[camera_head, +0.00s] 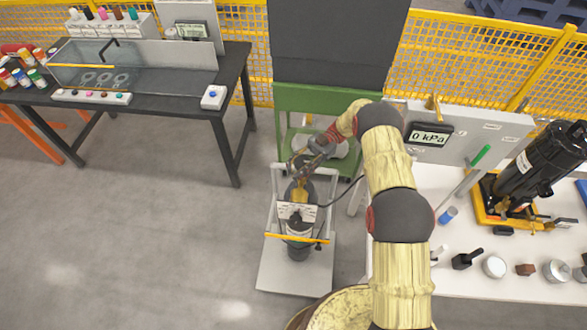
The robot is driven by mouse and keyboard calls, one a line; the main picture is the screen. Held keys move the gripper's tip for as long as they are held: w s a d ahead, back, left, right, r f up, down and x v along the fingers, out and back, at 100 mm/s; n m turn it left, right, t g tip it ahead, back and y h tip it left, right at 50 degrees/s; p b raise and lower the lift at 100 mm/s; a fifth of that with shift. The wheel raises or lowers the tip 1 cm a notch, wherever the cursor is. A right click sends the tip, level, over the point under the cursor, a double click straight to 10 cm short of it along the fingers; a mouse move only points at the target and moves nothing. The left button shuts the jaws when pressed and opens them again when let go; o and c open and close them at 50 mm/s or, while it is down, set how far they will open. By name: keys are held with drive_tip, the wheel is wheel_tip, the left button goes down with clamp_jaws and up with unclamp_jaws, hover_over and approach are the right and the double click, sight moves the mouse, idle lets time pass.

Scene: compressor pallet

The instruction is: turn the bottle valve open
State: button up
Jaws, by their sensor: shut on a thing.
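The gas bottle (298,250) stands in a light grey frame on a flat base plate, left of my arm. A white label and a yellow bar cross its front. My gripper (299,172) is at the top of the bottle, above the yellow part (300,192). It is shut on what appears to be the bottle valve. The valve is mostly hidden by the fingers, so its turn position cannot be told. A gauge display (430,135) on the right panel reads 0 kPa.
A dark hose runs from the bottle top to the right, behind my arm. A green stand (330,98) is behind the bottle. A white bench (480,275) with a black compressor (545,165) is at right. A dark table (150,107) is at left. Floor between is clear.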

drive_tip(key=o, duration=1.4)
drive_tip(key=shift+f+b, duration=0.2)
drive_tip(key=shift+b, duration=1.05)
drive_tip(key=t+b, duration=0.1)
drive_tip(key=b, duration=0.1)
drive_tip(key=m+t+y+b, duration=0.1)
drive_tip(key=b, duration=0.2)
drive_tip(key=shift+w+a+m+y, duration=0.15)
drive_tip(key=shift+w+m+y, duration=0.05)
drive_tip(key=shift+m+y, duration=0.1)
drive_tip(key=shift+w+m+t+b, duration=0.1)
drive_tip(key=shift+m+t+b, duration=0.25)
drive_tip(key=shift+b, duration=0.8)
